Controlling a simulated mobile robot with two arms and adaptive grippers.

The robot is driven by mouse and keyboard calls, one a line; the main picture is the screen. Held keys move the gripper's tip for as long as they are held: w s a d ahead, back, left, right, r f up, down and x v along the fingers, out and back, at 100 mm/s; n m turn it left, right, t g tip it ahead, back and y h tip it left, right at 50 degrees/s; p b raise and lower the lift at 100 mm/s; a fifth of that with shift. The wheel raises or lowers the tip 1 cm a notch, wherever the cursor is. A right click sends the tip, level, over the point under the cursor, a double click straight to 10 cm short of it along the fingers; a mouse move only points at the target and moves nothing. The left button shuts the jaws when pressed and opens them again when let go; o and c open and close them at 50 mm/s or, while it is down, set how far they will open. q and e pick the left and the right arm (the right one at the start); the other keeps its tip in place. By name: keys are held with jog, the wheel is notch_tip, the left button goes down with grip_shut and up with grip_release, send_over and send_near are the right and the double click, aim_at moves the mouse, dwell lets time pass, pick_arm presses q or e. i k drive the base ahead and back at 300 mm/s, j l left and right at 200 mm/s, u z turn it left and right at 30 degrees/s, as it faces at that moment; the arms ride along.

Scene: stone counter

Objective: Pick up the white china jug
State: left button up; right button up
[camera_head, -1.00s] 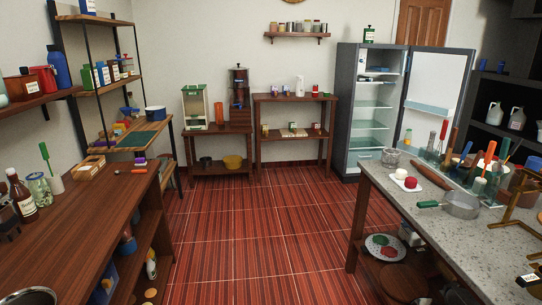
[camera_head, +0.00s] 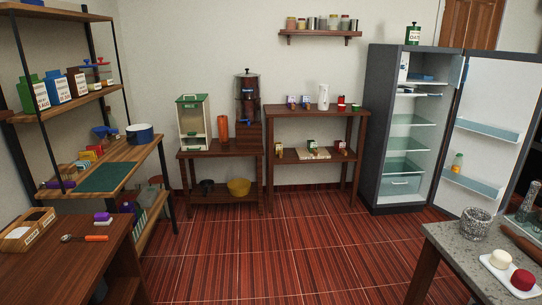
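A tall white jug (camera_head: 323,97), which looks like the white china jug, stands upright on the top of a wooden side table (camera_head: 290,111) against the back wall. It is small in the picture, and its handle is hard to make out. Small red, green and white items (camera_head: 348,105) stand just right of it, and small boxes (camera_head: 298,102) stand to its left. Neither of my grippers is in view.
An open fridge (camera_head: 400,130) stands right of the side table. A lower stand (camera_head: 215,146) with a dispenser is on its left. Wooden counter (camera_head: 75,265) front left, stone counter (camera_head: 455,250) front right. The red floor (camera_head: 270,260) between them is clear.

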aim_at(323, 102)
jog(key=i+z, duration=0.15)
jog(key=i, duration=0.45)
jog(key=i+z, duration=0.15)
jog(key=i, duration=0.5)
jog(key=i+j+z, duration=0.15)
jog(key=i, duration=0.45)
jog(key=i+z, duration=0.2)
jog(key=i, duration=0.4)
jog(key=i+z, duration=0.15)
jog(key=i, duration=0.5)
jog(key=i+j+z, duration=0.2)
jog(key=i, duration=0.4)
